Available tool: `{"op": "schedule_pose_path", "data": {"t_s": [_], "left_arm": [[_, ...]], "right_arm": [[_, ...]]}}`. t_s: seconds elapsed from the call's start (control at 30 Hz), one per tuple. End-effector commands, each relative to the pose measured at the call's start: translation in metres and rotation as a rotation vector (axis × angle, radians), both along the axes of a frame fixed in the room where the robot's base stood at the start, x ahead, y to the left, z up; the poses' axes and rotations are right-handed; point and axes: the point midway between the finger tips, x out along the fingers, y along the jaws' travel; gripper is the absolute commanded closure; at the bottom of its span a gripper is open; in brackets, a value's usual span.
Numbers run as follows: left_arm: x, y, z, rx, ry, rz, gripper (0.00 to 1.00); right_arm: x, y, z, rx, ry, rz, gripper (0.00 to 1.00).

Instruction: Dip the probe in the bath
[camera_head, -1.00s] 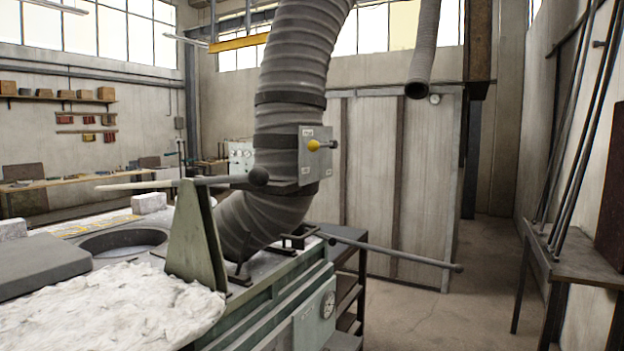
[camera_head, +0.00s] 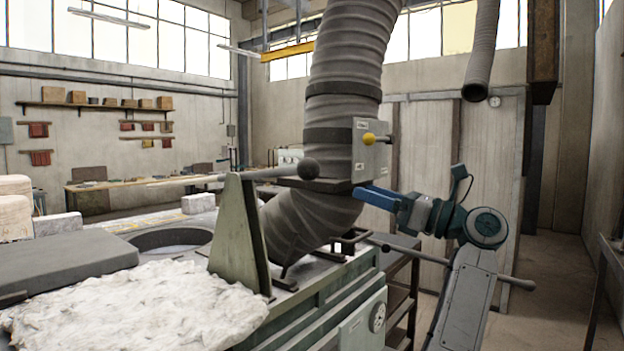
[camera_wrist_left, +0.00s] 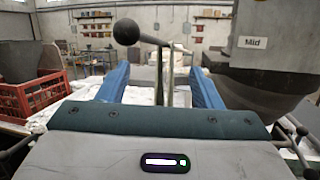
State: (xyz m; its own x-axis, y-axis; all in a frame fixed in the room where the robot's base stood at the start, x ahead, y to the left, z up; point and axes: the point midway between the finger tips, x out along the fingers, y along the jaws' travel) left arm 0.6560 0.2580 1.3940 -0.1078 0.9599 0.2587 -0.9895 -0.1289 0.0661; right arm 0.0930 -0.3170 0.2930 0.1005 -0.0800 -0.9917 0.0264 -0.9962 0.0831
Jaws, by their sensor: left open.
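In the head view, a thin pale rod (camera_head: 215,180) with a dark ball at its right end lies across the top of an upright grey-green bracket (camera_head: 238,225). I take it for the probe. Its far end extends left, above the round bath opening (camera_head: 135,240) in the bench top. My right gripper is not in view.
A thick ribbed duct (camera_head: 345,70) with a small control box (camera_head: 370,150) rises close behind the bracket. A white crumpled blanket (camera_head: 140,305) and a grey slab (camera_head: 60,268) lie near the bath. A red crate (camera_wrist_left: 30,95) is left in the wrist view.

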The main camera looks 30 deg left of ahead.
Motion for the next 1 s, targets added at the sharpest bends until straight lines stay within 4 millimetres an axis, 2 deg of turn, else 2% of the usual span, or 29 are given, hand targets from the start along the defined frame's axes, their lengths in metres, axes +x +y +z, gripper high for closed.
{"op": "schedule_pose_path", "data": {"t_s": [0.03, 0.13, 0.23, 0.37, 0.47, 0.8, 1.0], "left_arm": [[-0.016, -0.002, 0.016, -0.064, -0.090, -0.008, 0.41], [-0.037, -0.003, 0.034, -0.161, -0.211, -0.020, 0.41], [-0.049, -0.005, 0.042, -0.215, -0.272, -0.027, 0.41], [-0.053, 0.002, 0.046, -0.233, -0.292, -0.028, 0.41], [-0.054, 0.015, 0.046, -0.232, -0.291, -0.026, 0.41], [-0.062, 0.078, 0.048, -0.228, -0.290, -0.025, 0.41], [-0.064, 0.098, 0.046, -0.228, -0.288, -0.027, 0.41]], "right_arm": [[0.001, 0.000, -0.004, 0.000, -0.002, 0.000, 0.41], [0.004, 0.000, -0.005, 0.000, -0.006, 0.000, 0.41], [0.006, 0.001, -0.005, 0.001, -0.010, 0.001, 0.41], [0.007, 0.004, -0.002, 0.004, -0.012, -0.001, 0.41], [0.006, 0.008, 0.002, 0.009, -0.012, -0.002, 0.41], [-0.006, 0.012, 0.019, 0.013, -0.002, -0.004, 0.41], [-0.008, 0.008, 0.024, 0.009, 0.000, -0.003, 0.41]]}}
